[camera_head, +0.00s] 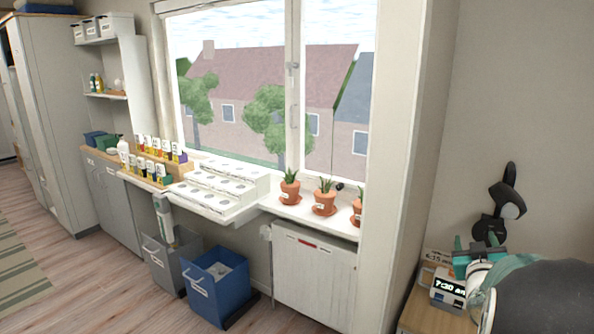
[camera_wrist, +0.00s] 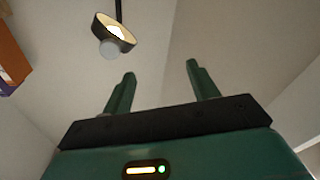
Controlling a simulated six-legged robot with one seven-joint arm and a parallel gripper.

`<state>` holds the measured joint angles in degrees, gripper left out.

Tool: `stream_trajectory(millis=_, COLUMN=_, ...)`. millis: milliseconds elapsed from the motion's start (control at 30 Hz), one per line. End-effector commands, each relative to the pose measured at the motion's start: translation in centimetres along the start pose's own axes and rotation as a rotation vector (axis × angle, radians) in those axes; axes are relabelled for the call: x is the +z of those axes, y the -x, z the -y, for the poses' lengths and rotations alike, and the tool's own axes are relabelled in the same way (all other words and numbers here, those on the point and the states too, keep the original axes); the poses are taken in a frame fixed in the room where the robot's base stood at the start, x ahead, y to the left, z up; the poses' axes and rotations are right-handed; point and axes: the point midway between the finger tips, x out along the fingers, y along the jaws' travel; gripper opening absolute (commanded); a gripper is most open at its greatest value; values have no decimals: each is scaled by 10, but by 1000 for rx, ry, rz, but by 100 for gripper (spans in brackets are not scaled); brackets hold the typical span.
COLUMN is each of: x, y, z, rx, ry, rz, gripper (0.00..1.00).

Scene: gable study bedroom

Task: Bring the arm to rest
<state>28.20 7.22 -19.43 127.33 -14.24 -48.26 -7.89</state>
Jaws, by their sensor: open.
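My gripper (camera_head: 476,242) shows at the lower right of the head view, its teal fingers pointing up. In the wrist view my gripper (camera_wrist: 161,70) has its two green fingers wide apart, with nothing between them. Its fingertips point up toward the pale ceiling and walls. My arm fills the lower right corner of the head view, folded near a wooden bedside surface (camera_head: 421,312); I cannot tell how much room lies between them.
Potted plants (camera_head: 324,198) line the sill above a white radiator (camera_head: 312,275).

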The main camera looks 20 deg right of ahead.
Motion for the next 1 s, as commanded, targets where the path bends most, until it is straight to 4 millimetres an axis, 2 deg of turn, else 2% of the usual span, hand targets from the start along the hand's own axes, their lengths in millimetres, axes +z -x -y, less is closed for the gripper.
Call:
stream_trajectory(millis=33, x=-15, y=8, z=20, rx=-38, ry=-33, rz=39, gripper=59)
stream_trajectory(millis=167, x=-35, y=38, z=73, rx=-148, ry=-101, rz=182, gripper=59)
stream_trajectory(millis=267, x=-49, y=72, z=112, rx=-241, ry=-137, rz=292, gripper=59)
stream_trajectory(millis=367, x=-59, y=114, z=148, rx=-340, ry=-154, rz=407, gripper=59)
stream_trajectory(millis=500, x=-69, y=186, z=189, rx=-480, ry=-147, rz=566, gripper=59)
stream_trajectory(millis=667, x=-72, y=278, z=218, rx=-631, ry=-93, rz=747, gripper=59)
stream_trajectory(millis=700, x=-70, y=301, z=221, rx=-663, ry=-74, rz=789, gripper=59)
stream_trajectory(millis=800, x=-66, y=346, z=224, rx=-723, ry=-26, rz=876, gripper=59)
stream_trajectory(millis=900, x=-62, y=374, z=224, rx=-757, ry=8, rz=932, gripper=59)
stream_trajectory(millis=1000, x=-60, y=385, z=223, rx=-768, ry=23, rz=958, gripper=59)
